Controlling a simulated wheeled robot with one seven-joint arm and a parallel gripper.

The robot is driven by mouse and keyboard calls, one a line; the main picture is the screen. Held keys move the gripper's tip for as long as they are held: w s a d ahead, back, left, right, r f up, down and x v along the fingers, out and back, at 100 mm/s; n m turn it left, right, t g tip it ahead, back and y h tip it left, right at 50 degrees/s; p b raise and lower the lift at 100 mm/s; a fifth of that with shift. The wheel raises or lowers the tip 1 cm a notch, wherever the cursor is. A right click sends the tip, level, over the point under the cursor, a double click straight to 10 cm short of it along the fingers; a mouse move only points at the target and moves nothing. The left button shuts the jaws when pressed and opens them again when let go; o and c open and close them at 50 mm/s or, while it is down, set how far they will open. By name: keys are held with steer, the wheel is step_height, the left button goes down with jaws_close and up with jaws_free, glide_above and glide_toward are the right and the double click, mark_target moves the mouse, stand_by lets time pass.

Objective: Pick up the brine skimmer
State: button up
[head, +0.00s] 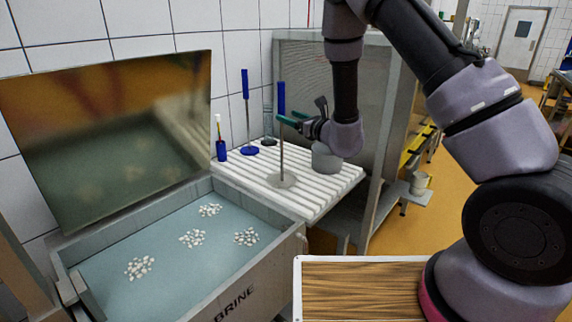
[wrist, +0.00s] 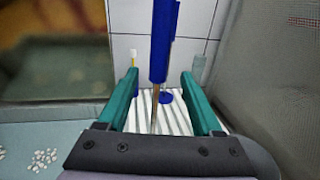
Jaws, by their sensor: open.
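A long upright tool with a blue handle, a thin steel rod and a flat grey disc at its foot, which I take to be the brine skimmer (head: 282,155), stands on the white slatted board. My gripper (head: 290,118) is level with the lower end of its blue handle. In the wrist view the handle (wrist: 164,40) and rod show between the two green fingers of my gripper (wrist: 159,76), with gaps at both sides. The jaws are open and hold nothing.
A similar tool with a blue handle and blue foot (head: 250,151) stands behind, beside a small blue brush holder (head: 221,151). A grey pot (head: 327,158) stands right. The brine tank (head: 160,285) with floating white pieces is at left. A mesh-sided cabinet (head: 300,75) stands behind.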

steer(key=x, duration=0.7)
steer(key=shift+w+a, duration=0.2)
steer(key=shift+a, duration=0.05)
steer(key=shift+r, duration=0.1)
jaws_close()
stand_by(1.0)
